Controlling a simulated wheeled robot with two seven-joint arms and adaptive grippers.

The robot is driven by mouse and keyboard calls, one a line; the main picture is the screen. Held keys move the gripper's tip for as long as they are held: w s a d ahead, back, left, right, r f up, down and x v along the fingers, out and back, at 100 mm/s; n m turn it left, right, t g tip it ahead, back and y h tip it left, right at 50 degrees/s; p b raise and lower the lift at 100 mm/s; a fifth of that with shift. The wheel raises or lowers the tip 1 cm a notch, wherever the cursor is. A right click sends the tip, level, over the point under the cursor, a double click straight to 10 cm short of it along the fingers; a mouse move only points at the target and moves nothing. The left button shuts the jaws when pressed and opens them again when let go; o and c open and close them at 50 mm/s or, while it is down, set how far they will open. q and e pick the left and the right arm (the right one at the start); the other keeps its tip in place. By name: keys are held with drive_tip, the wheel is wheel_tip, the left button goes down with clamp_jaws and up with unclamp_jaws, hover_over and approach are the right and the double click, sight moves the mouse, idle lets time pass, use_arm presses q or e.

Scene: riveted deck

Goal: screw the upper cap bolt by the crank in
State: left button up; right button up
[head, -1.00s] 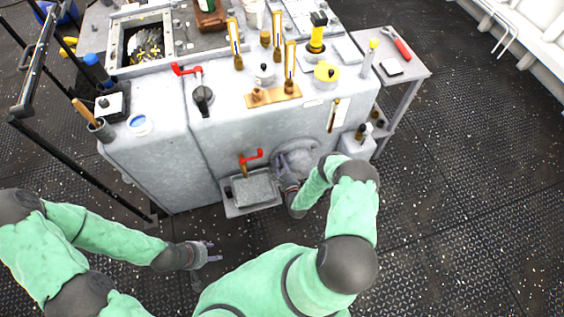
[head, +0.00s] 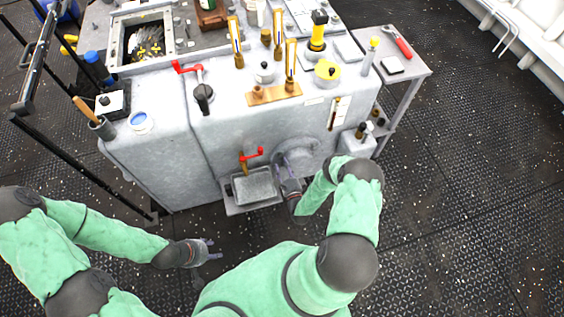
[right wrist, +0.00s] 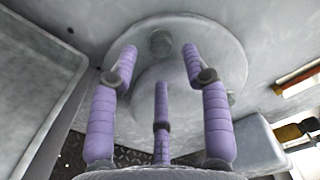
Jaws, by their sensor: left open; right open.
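A round grey cap (right wrist: 190,85) with a raised centre sits on the machine's front. It also shows in the head view (head: 309,150), partly behind my right gripper. A grey bolt head (right wrist: 160,42) is at the cap's upper edge; how deep it sits is unclear. My right gripper (right wrist: 160,62) is open, its purple fingers pointing at the cap, with the bolt head framed between the two upper fingertips. I cannot tell whether they touch. A red crank (head: 252,155) is just left of the cap. My left gripper (head: 208,248) is open and empty above the floor.
A grey tray (head: 254,187) juts out below the crank, left of my right gripper. A small grey box (head: 356,144) stands right of the cap. A side table (head: 405,70) holds a red wrench (head: 397,42). The floor at right is clear.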

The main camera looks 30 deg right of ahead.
drive_tip(key=shift+v, duration=2.5)
drive_tip(key=shift+w+a, duration=0.1)
drive_tip(key=shift+a, duration=0.15)
drive_tip(key=w+a+r+n+g+y+p, duration=0.1)
drive_tip(key=a+r+n+g+y+p, duration=0.5)
drive_tip(key=a+n+g, duration=0.45)
drive_tip(key=s+a+r+n+g+y, duration=0.1)
drive_tip(key=s+a+r+n+g, duration=0.2)
drive_tip(key=s, duration=0.5)
drive_tip(key=s+a+r+n+g+y+p, duration=0.1)
drive_tip(key=s+a+r+n+g, duration=0.2)
drive_tip(key=s+a+r+n, duration=0.3)
drive_tip(key=s+r+n, duration=0.2)
drive_tip(key=s+r, duration=0.1)
drive_tip(key=r, duration=0.1)
drive_tip(key=shift+s+a, duration=0.25)
drive_tip(key=shift+r+g, duration=0.15)
drive_tip(key=shift+g, duration=0.1)
